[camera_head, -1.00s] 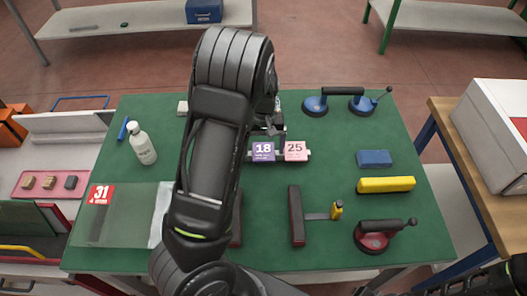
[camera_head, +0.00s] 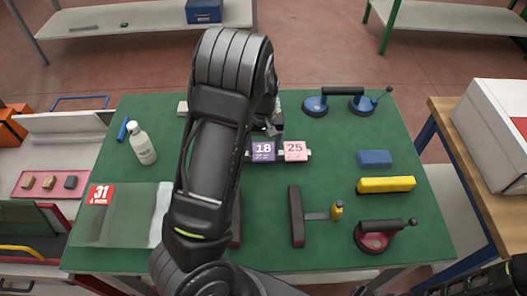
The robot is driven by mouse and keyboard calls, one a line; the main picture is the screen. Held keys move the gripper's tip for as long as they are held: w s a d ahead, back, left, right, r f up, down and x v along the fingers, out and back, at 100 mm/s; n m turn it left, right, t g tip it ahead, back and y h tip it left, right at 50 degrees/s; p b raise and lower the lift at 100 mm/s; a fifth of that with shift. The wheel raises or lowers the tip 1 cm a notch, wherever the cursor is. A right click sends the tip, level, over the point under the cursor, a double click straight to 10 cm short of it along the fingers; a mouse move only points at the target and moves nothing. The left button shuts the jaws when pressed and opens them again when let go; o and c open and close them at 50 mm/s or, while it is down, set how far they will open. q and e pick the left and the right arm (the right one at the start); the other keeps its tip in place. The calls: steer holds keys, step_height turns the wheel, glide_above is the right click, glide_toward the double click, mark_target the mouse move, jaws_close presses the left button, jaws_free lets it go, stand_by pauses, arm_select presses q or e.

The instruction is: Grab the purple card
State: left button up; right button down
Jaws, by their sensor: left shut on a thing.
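The purple card (camera_head: 263,151) with "18" on it stands in a white holder (camera_head: 309,153) on the green table, just left of a pink card (camera_head: 295,150) with "25". My left gripper (camera_head: 271,130) is at the top edge of the purple card, shut on it; its fingers are small and partly hidden behind my left arm. The card is still beside the pink card. My right gripper is not seen; only a dark part of my arm shows at the lower right corner.
Suction lifters stand at the back right (camera_head: 346,102) and front right (camera_head: 380,237). A blue block (camera_head: 374,158), a yellow bar (camera_head: 386,185) and a hammer-like tool (camera_head: 297,216) lie right of centre. A white bottle (camera_head: 142,144) and a glass sheet (camera_head: 125,215) are at left.

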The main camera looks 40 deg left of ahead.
mark_target(263, 151)
arm_select(q)
steer(key=shift+c, duration=1.4)
steer(key=shift+r, duration=0.1)
step_height(263, 151, up, 10)
steer(key=shift+b, duration=0.45)
